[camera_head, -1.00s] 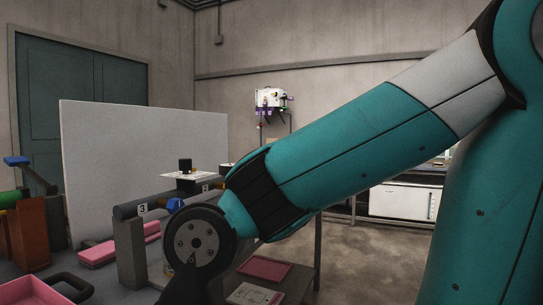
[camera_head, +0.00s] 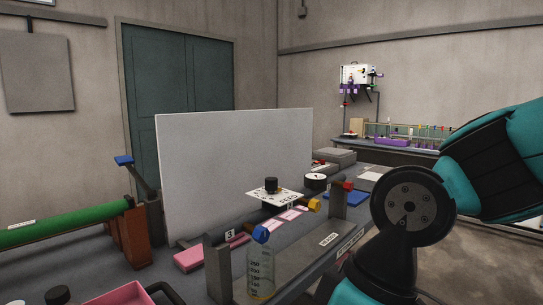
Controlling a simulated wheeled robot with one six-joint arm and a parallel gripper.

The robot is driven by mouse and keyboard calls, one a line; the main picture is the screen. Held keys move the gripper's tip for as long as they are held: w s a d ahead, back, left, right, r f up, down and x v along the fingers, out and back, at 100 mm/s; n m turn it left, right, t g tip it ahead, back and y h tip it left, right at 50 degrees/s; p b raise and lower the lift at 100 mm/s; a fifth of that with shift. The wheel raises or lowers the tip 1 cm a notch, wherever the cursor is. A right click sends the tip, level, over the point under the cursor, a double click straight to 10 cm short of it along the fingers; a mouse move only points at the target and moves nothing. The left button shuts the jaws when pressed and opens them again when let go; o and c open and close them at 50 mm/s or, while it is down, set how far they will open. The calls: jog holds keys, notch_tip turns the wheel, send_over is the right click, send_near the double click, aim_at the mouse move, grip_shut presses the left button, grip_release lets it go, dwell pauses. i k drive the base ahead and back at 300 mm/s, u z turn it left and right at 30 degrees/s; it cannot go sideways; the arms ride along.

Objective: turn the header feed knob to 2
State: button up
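A black knob (camera_head: 271,184) stands upright on a white dial plate (camera_head: 268,198) with dark markings, above the bench rig in the middle of the view. The markings are too small to read, so I cannot tell the knob's setting. I take it for the header feed knob, but no readable label confirms this. My arm comes in from the right and bends downward at a dark round joint. My gripper is out of view, and the arm shown is well to the right of the knob, apart from it.
A yellow knob (camera_head: 314,205) and a round gauge (camera_head: 315,181) are to the right. A pale upright panel (camera_head: 232,170) stands behind. A pink tray (camera_head: 122,295) is at lower left.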

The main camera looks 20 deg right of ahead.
aim_at(270, 183)
jog(key=z, duration=1.3)
jog(key=i, duration=0.75)
jog(key=u, duration=2.25)
